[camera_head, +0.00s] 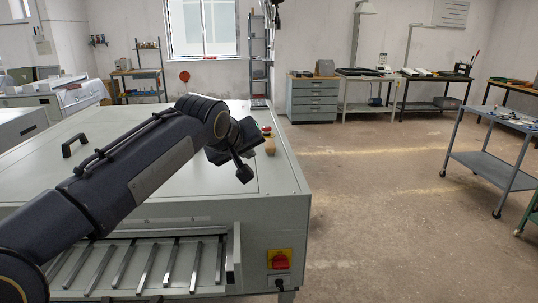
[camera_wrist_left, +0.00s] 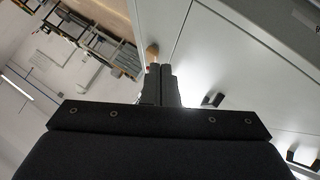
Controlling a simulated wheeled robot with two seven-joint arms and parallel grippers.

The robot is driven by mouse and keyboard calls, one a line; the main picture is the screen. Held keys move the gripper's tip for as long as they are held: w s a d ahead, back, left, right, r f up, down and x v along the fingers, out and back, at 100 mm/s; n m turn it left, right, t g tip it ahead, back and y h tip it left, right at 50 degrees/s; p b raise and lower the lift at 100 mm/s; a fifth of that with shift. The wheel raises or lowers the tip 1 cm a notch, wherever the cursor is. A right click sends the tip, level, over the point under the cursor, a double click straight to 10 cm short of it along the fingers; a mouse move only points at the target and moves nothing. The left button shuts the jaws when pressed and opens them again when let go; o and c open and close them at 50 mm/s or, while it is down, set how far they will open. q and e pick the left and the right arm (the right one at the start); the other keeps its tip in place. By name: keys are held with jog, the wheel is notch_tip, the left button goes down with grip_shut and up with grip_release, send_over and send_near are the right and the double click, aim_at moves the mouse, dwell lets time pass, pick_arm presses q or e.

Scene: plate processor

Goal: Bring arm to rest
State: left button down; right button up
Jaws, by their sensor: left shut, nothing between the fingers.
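My left arm reaches in from the left over the grey plate processor (camera_head: 285,205). My left gripper (camera_head: 244,175) is above the top of the machine near its right side. In the left wrist view the two dark fingers of the gripper (camera_wrist_left: 160,72) lie side by side, shut, with nothing held. A small tan knob-like object (camera_head: 270,146) is on the machine top just beyond the gripper; it also shows past the fingertips in the left wrist view (camera_wrist_left: 153,52). My right gripper is not in view.
A red and yellow switch (camera_head: 280,261) is on the machine's front, beside a slatted tray (camera_head: 140,268). A black handle (camera_head: 74,145) stands on the top. A wheeled cart (camera_head: 490,165) stands at right, and benches line the back wall. The floor between is clear.

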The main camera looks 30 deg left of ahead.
pick_arm(q)
jog(key=s+d+f+m+g+h+p, duration=0.1)
jog(key=s+d+f+m+g+h, duration=0.1)
jog(key=s+d+f, duration=0.7)
jog(key=s+d+f+m+g+h, duration=0.2)
jog(key=s+d+f+m+h, duration=0.2)
jog(key=s+d+f, duration=0.6)
jog(key=s+f+m, duration=0.2)
jog(key=s+f, duration=0.1)
jog(key=s, duration=0.1)
jog(key=shift+f+m+g+h+p, duration=0.25)
jog(key=shift+m+g+h+p, duration=0.05)
jog(key=shift+m+p, duration=0.1)
jog(key=shift+s, duration=0.1)
